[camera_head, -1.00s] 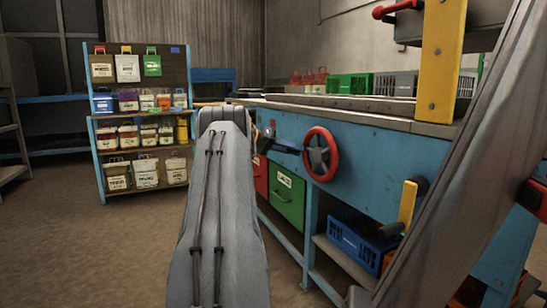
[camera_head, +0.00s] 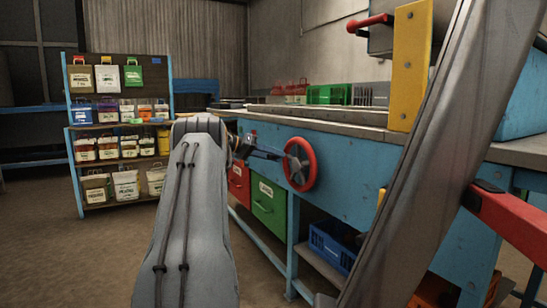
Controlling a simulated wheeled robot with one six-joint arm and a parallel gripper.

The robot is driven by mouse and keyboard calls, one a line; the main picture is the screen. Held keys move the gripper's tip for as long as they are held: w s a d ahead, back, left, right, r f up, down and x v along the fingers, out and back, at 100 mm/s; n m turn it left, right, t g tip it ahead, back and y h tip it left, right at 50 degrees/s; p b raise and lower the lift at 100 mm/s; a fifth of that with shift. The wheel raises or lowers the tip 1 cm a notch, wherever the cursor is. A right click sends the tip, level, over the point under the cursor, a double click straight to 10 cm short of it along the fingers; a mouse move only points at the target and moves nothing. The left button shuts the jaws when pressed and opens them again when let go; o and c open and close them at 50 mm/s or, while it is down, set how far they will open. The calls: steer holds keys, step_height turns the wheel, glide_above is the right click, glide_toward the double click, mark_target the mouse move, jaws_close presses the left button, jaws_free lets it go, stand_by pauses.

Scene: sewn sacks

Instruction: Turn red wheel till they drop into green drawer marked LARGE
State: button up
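The red wheel (camera_head: 313,167), with a grey hub, is mounted on the front of the blue bench. The green drawer (camera_head: 269,212) is below and left of it, with a white label too small to read surely; it looks closed. My gripper (camera_head: 268,154) is at the far end of my grey arm, level with the wheel and by its left side. Its dark fingers point at the wheel. I cannot tell whether they touch the rim or how wide they are. No items are seen dropping.
A red drawer (camera_head: 239,186) sits left of the green one. A blue crate (camera_head: 333,247) is on the low shelf. Green and grey crates (camera_head: 329,95) stand on the bench. A shelf of labelled sacks and bins (camera_head: 119,135) stands at left. Floor at left is clear.

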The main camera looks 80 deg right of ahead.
steer(key=shift+o, duration=1.1)
steer(key=shift+w, duration=0.1)
steer(key=p+v, duration=0.2)
steer(key=v, duration=0.5)
steer(key=shift+w, duration=0.2)
steer(key=shift+w+a+r, duration=0.1)
steer(key=shift+a+r, duration=0.05)
